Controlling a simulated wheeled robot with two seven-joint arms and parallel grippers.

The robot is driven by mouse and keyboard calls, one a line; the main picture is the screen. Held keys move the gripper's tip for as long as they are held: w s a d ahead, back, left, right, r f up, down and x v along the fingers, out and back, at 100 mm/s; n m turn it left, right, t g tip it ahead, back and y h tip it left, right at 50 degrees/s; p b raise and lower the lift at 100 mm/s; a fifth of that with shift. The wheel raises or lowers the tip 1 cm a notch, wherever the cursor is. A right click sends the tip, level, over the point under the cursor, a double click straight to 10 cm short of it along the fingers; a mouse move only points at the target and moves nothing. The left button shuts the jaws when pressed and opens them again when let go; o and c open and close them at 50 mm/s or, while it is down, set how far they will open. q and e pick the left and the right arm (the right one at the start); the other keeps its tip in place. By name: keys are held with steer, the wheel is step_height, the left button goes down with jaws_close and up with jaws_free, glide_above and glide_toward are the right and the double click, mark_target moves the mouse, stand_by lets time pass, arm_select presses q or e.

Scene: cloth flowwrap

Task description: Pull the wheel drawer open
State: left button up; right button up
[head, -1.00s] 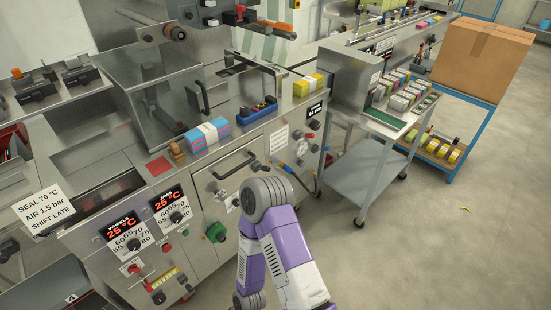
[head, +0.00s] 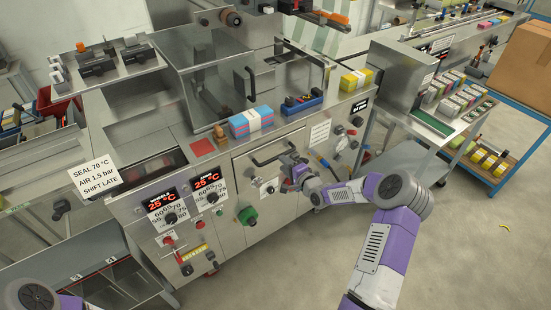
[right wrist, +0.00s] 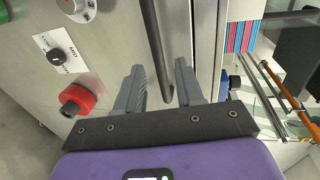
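The wheel drawer (head: 247,174) is a grey metal front panel in the machine's cabinet, with a dark bar handle (head: 272,159). It looks shut, level with the cabinet face. My right gripper (head: 289,164) is at the right end of this handle, partly hidden by its own wrist. In the right wrist view, the dark handle bar (right wrist: 156,45) runs between the two grey fingers of my right gripper (right wrist: 159,88). The fingers are apart, with visible gaps beside the bar. Only part of my left arm shows at the lower left of the head view; its gripper is out of frame.
A red knob (right wrist: 77,99) is near my right gripper. A pink-and-blue stack (head: 252,122) lies on the ledge above.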

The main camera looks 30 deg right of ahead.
mark_target(276, 159)
steer(key=b+x, duration=0.1)
steer(key=x, duration=0.5)
steer(key=shift+w+a+f, duration=0.15)
steer(key=shift+w+f, duration=0.1)
jaws_close()
